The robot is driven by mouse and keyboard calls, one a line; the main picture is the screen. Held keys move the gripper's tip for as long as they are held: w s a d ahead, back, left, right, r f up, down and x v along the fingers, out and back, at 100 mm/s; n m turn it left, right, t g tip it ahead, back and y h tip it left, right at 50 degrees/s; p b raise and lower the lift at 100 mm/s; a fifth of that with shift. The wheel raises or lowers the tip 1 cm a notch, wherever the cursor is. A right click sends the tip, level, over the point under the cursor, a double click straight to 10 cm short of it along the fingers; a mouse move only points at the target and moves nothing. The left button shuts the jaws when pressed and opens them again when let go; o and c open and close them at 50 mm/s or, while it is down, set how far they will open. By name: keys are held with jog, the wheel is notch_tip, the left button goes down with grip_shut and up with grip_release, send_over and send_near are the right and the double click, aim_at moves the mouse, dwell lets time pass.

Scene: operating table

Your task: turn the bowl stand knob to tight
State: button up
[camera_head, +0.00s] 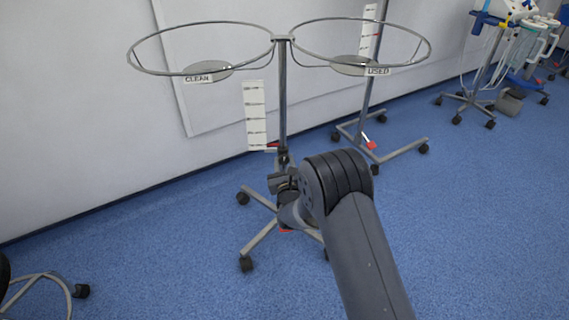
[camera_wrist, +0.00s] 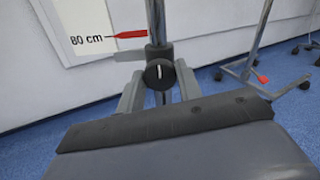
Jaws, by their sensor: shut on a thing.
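The bowl stand (camera_head: 283,95) stands upright on a wheeled base, with two empty-looking rings labelled CLEAN and USED. Its knob (camera_wrist: 159,74) is black and round with a white line that stands near vertical, set on a dark collar on the pole. My gripper (camera_wrist: 159,84) has one grey finger on each side of the knob and is shut on it. In the head view my gripper (camera_head: 284,183) is at the pole below the height scale, and my arm hides the knob and part of the base.
A red pointer (camera_wrist: 133,34) just above the knob sits beside the 80 cm mark. A second wheeled stand (camera_head: 365,125) is close behind on the right. Medical equipment (camera_head: 500,50) stands at the far right. A wall is behind; blue floor is clear at right.

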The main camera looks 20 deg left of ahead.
jog(key=shift+f, duration=0.1)
jog(key=o, duration=1)
jog(key=shift+c, duration=0.2)
jog(key=p+v, duration=0.3)
jog(key=v, duration=0.8)
jog(key=shift+w+a, duration=0.1)
jog(key=shift+w, duration=0.05)
jog(key=b+x, duration=0.3)
jog(key=x, duration=0.6)
jog(key=shift+w+a, duration=0.1)
jog(key=shift+w, duration=0.2)
jog(key=shift+w+a, duration=0.25)
jog(key=shift+w, duration=0.25)
